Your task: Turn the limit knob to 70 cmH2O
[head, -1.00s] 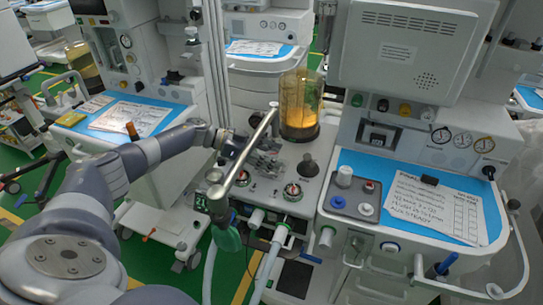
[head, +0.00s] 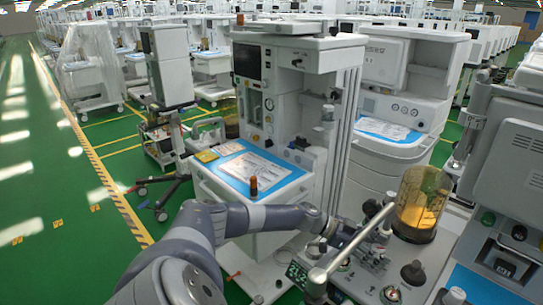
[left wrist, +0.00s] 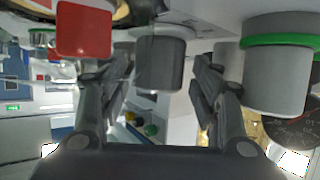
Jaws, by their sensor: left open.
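My left gripper (head: 370,247) is open over the top of the breathing block (head: 350,285), beside the silver tube (head: 355,242). In the left wrist view its two fingers (left wrist: 163,95) stand either side of a dark grey knob (left wrist: 160,65), with gaps showing; the gripper has not closed on it. I cannot read which setting this knob is at, nor be sure it is the limit knob. In the head view two dials with red and white faces, one of them this dial (head: 390,294), sit on the block. A dark knob (head: 413,272) stands to their right. My right gripper is not in view.
The clear canister (head: 422,203) with amber filling stands just right of the gripper. A red block (left wrist: 83,30) and a grey cylinder with a green ring (left wrist: 275,75) flank the fingers in the wrist view. Green floor lies open at far left.

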